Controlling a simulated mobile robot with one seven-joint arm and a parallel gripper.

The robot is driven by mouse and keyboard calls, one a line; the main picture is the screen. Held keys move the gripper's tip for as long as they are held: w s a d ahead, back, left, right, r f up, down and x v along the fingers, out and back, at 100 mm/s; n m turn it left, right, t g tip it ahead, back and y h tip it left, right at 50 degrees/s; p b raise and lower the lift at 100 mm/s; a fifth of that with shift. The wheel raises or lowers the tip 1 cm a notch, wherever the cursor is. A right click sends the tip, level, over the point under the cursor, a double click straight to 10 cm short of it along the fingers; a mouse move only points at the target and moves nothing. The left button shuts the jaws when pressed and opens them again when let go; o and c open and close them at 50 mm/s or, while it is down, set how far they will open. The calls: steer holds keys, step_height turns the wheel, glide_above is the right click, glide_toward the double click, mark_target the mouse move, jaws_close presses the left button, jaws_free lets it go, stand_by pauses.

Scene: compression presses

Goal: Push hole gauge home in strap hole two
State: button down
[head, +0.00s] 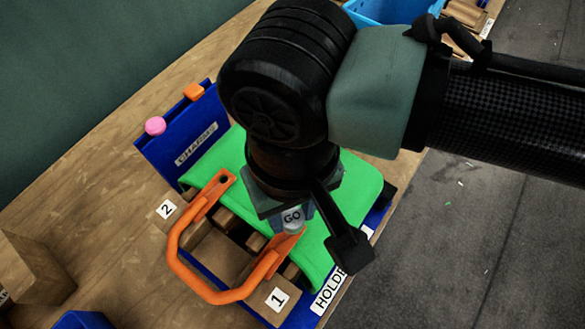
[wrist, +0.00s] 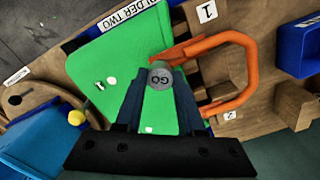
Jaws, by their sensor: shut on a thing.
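My gripper (head: 290,208) is shut on a grey hole gauge (head: 293,219) whose round top reads GO. In the wrist view the gauge (wrist: 160,78) shows between the fingertips (wrist: 157,84). The orange strap (head: 205,286) is a U-shaped bar with two flat ends. Its end beside the label 2 (head: 166,209) shows an open dark hole (head: 223,180). The gauge is right of that hole, close to the strap end on the label 1 (head: 278,299) side. That end is partly hidden by the gauge; I cannot tell whether they touch.
Dark brown posts (head: 256,242) stand between the strap ends. A pink knob (head: 155,126) and an orange block (head: 194,91) top the blue panel.

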mark_target(292, 217)
steer(key=shift+r, duration=0.15)
steer(key=shift+r+p, duration=1.95)
steer(key=shift+p, duration=0.15)
steer(key=shift+f, duration=0.1)
